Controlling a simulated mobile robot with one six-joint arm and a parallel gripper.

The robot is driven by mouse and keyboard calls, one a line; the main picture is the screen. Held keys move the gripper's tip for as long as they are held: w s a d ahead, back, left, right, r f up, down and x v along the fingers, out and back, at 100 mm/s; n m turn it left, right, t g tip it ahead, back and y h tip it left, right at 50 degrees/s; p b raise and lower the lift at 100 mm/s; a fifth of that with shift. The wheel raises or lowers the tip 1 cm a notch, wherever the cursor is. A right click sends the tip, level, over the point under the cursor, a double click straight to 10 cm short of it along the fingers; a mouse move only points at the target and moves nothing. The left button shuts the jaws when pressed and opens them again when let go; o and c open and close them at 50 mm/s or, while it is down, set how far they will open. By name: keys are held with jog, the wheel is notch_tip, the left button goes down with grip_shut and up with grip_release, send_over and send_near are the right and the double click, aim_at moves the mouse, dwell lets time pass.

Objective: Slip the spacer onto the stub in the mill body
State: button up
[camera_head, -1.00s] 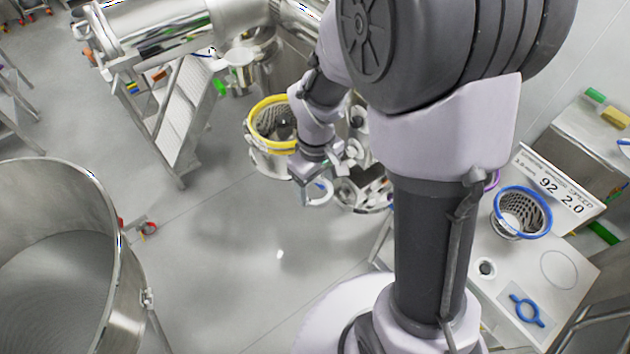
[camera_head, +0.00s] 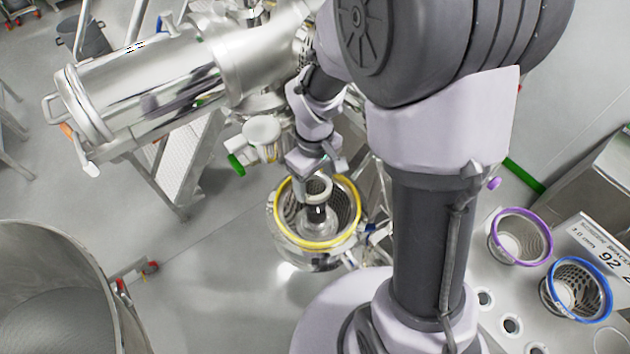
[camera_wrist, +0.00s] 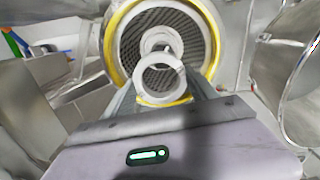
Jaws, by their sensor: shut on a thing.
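The spacer, a pale ring (camera_head: 309,190), is held between the fingers of my gripper (camera_head: 318,176). In the wrist view the spacer (camera_wrist: 141,80) shows its open hole, with a finger on each side of it. The mill body (camera_head: 305,262) has a yellow-rimmed perforated screen (camera_head: 281,228) set in its open top. The stub (camera_head: 317,213) stands in the middle of the screen. In the wrist view the stub (camera_wrist: 160,42) lies just beyond the spacer and is partly hidden by it. The spacer appears apart from the stub; the exact gap and alignment cannot be told.
A large steel drum vessel (camera_head: 150,95) and pipework stand behind the mill. A round steel bin (camera_head: 60,290) is at the lower left. A bench (camera_head: 490,335) at right holds a purple-rimmed screen (camera_head: 520,258) and a blue-rimmed screen (camera_head: 575,318). Floor left of the mill is clear.

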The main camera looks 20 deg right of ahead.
aim_at(317, 208)
jog(key=shift+s, duration=0.1)
jog(key=s, duration=0.1)
jog(key=s+b, duration=0.1)
jog(key=shift+s+f, duration=0.35)
jog(key=f+b, duration=0.2)
jog(key=f, duration=0.1)
jog(key=f+b, duration=0.3)
jog(key=w+f+b, duration=0.1)
jog(key=f+b, duration=0.1)
jog(key=shift+f, duration=0.4)
jog(key=shift+s+f+b, duration=0.1)
jog(key=shift+f+b, duration=0.6)
jog(key=shift+b, duration=0.2)
jog(key=o, duration=1.6)
jog(key=shift+r, duration=0.1)
